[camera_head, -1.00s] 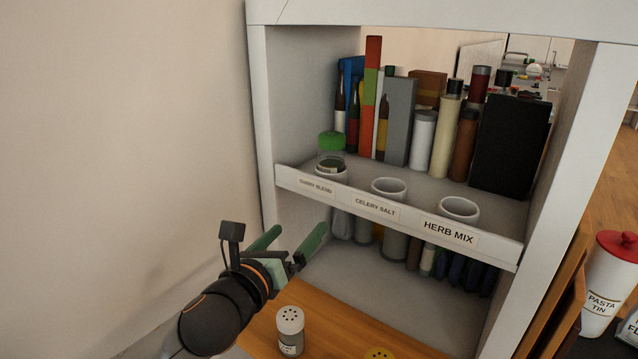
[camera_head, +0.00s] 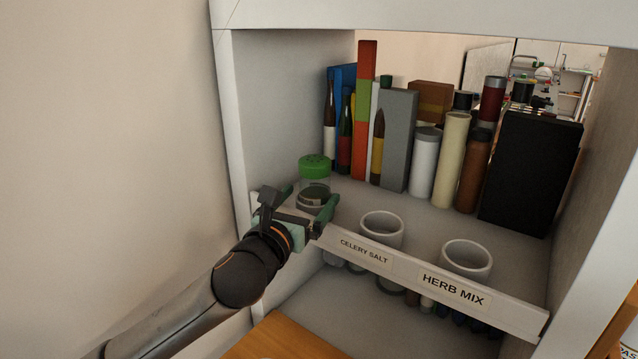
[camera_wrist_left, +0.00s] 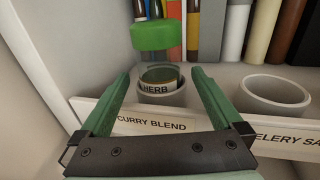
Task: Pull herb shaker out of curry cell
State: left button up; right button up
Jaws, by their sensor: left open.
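The herb shaker (camera_head: 314,178) has a green lid and a clear body. It stands upright in the curry blend cell, a white round cup (camera_wrist_left: 165,97) behind the label "CURRY BLEND" (camera_wrist_left: 150,124). The shaker also shows in the left wrist view (camera_wrist_left: 156,38), with "HERB" readable on its label. My left gripper (camera_head: 306,198) is open at the shelf's front lip. Its green fingers (camera_wrist_left: 160,80) reach toward the shaker, one on each side, with gaps to it. In the head view the gripper hides the cup and its label. My right gripper is not in view.
Empty white cups stand to the right, for celery salt (camera_head: 382,229) and herb mix (camera_head: 467,260). Books and bottles (camera_head: 399,140) line the back of the shelf. The left shelf wall (camera_head: 285,110) is close to my left gripper. A wooden surface (camera_head: 285,340) lies below.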

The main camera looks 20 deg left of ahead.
aim_at(320, 154)
pick_arm(q)
jog(key=w, duration=0.6)
jog(key=shift+w+d, duration=0.25)
jog(key=shift+d, duration=0.05)
jog(key=c, duration=1.5)
jog(key=shift+o, duration=0.2)
jog(key=shift+r+p, duration=0.7)
jog(key=shift+p, duration=0.5)
jog(key=shift+r+p, duration=0.9)
jog(key=shift+r, duration=1.8)
jog(key=shift+s+f, duration=0.1)
jog(key=shift+s, duration=0.05)
